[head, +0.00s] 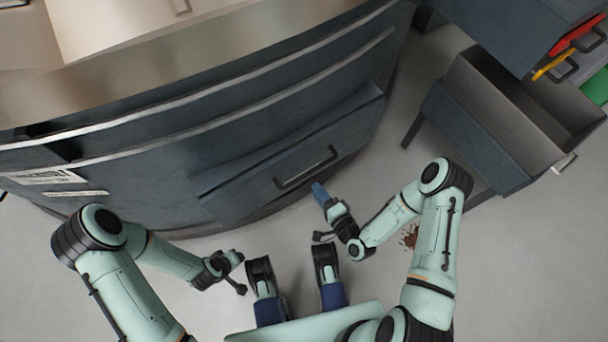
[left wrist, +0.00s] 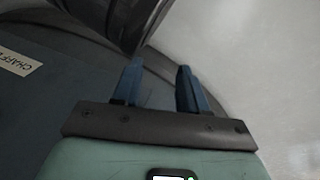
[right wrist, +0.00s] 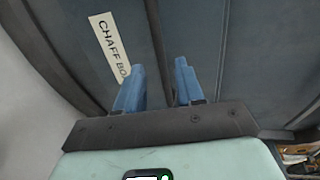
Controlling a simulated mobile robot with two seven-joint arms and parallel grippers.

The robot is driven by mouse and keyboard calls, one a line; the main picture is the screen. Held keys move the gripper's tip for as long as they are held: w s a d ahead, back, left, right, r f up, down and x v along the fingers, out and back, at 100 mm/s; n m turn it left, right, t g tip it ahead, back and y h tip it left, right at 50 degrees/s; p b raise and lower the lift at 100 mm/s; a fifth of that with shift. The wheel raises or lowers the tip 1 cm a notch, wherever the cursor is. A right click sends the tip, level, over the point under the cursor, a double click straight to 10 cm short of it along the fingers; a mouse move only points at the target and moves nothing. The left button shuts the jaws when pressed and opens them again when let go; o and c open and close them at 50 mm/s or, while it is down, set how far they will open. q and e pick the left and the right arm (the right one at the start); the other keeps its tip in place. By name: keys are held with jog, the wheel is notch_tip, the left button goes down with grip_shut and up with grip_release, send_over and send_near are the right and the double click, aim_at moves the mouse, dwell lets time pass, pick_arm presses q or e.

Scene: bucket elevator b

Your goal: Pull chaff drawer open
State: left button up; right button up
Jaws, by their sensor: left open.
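The chaff drawer (head: 240,190) is a dark blue-grey curved front low on the large machine, with a dark bar handle (head: 307,168). In the right wrist view its label (right wrist: 109,48) reads "CHAFF BO", the rest hidden by a finger. My right gripper (head: 319,192) has its blue fingers near the handle. In the right wrist view its fingers (right wrist: 158,88) are apart, with a dark bar, probably the handle, appearing between them; I cannot see contact. My left gripper (left wrist: 160,85) is open and empty, low before the machine; part of the label (left wrist: 18,62) shows at its left.
The big rounded machine (head: 150,150) fills the upper left. A grey open bin or drawer (head: 500,115) stands at the right, with coloured items above it. Brown crumbs (head: 410,237) lie on the floor by my right arm. The floor before the drawer is otherwise clear.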

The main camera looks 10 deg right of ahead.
aim_at(304, 175)
jog(key=b+x, duration=0.2)
jog(key=x, duration=0.7)
pick_arm(q)
jog(key=shift+g, duration=0.8)
jog(key=s+f, duration=0.2)
jog(key=s, duration=0.1)
jog(key=s+f, duration=0.1)
jog(key=f, duration=0.1)
jog(key=shift+s+a, duration=0.2)
jog(key=shift+a, duration=0.15)
pick_arm(e)
jog(key=shift+s, duration=0.1)
grip_shut()
